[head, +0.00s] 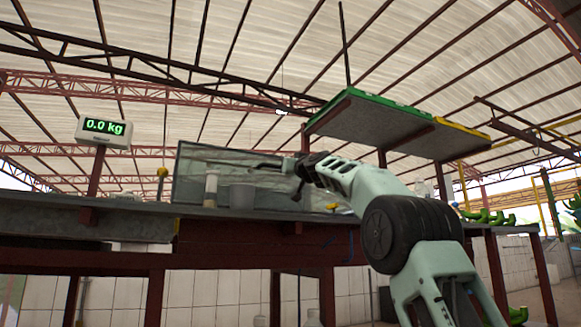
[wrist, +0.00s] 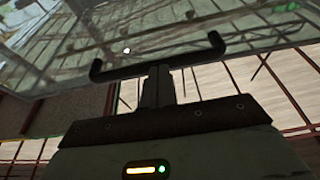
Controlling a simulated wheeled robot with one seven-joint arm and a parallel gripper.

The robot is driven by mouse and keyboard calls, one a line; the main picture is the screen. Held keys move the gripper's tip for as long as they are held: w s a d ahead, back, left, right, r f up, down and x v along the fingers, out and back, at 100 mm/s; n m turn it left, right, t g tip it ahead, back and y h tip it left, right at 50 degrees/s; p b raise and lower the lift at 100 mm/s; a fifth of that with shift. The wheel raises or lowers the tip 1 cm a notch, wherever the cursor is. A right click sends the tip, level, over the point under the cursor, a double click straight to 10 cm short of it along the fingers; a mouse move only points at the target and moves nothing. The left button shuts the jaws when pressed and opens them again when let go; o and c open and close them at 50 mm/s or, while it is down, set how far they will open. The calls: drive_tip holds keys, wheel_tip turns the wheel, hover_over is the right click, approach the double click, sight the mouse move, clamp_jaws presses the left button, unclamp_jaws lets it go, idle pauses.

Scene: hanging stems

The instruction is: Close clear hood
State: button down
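The clear hood (head: 262,170) stands over the bench in the head view, a see-through panel with a dark frame; its pane also fills the top of the wrist view (wrist: 130,38). A black bar handle (wrist: 118,70) crosses in front of the pane in the wrist view. My gripper (head: 300,170) is at the right part of the hood in the head view. In the wrist view its fingers (wrist: 158,72) are close together and their tips meet the middle of the bar. I cannot tell whether they touch it or only overlap it. The bar does not visibly pass between them.
A white cylinder (head: 211,188) and a grey cup (head: 241,196) show at the hood. A green-edged shelf (head: 390,125) hangs above my arm. The dark bench (head: 130,206) runs below. Green bananas (head: 487,217) lie at the right.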

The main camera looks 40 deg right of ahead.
drive_tip(key=shift+w+d+f, duration=0.15)
drive_tip(key=shift+w+f, duration=0.35)
drive_tip(key=shift+f, duration=0.3)
drive_tip(key=s+a, duration=0.4)
drive_tip(key=s, duration=1.1)
drive_tip(key=shift+s+r, duration=0.15)
drive_tip(key=shift+r, duration=0.15)
